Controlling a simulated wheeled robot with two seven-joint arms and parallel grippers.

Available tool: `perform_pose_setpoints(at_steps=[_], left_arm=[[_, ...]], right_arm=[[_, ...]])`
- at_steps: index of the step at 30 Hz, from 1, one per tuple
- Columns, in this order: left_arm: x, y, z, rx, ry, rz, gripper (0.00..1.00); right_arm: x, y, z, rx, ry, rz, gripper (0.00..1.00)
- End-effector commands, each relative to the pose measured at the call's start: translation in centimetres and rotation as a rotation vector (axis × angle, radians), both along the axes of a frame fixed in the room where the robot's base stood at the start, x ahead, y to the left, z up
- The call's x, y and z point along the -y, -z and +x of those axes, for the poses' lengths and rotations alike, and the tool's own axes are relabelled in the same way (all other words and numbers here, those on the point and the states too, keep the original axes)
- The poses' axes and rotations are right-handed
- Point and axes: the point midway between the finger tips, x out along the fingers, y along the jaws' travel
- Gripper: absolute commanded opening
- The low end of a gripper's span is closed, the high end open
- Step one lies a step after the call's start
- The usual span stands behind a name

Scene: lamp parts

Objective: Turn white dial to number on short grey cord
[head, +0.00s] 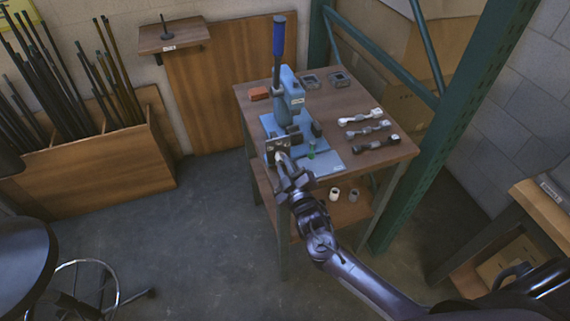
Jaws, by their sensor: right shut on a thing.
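A small dark panel (272,147) stands upright at the front left edge of the table. A small white part, which looks like the white dial (280,156), shows at the panel by my fingertips. My right gripper (283,162) reaches up from the lower right and is shut on it; the fingers hide most of it, and its setting cannot be read. Three lamp parts lie in a row at the table's right: a white one (358,116), a grey one (366,130) and a darker one (379,142). Their cords and tags are too small to read. My left gripper is out of view.
A blue press (291,92) with a tall lever stands mid-table (352,94). White and grey cups (335,194) stand on the lower shelf. A green rack post (440,125) rises close at right.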

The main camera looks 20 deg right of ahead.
Motion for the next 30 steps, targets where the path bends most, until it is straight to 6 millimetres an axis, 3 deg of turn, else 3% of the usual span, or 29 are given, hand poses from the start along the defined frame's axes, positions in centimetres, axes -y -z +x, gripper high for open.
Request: perform_pose_setpoints(at_steps=[10, 27, 28, 30], left_arm=[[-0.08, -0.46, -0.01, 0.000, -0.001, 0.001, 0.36], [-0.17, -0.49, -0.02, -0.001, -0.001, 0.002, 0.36], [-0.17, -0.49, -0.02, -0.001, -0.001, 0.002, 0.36], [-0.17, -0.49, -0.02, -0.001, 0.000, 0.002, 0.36]], right_arm=[[-0.06, -0.01, -0.01, 0.005, -0.001, -0.150, 0.00], [-0.03, 0.04, -0.02, 0.006, -0.001, -0.179, 0.00], [-0.03, 0.04, -0.02, 0.005, -0.001, -0.178, 0.17], [-0.03, 0.04, -0.02, 0.005, -0.001, -0.178, 0.26]])
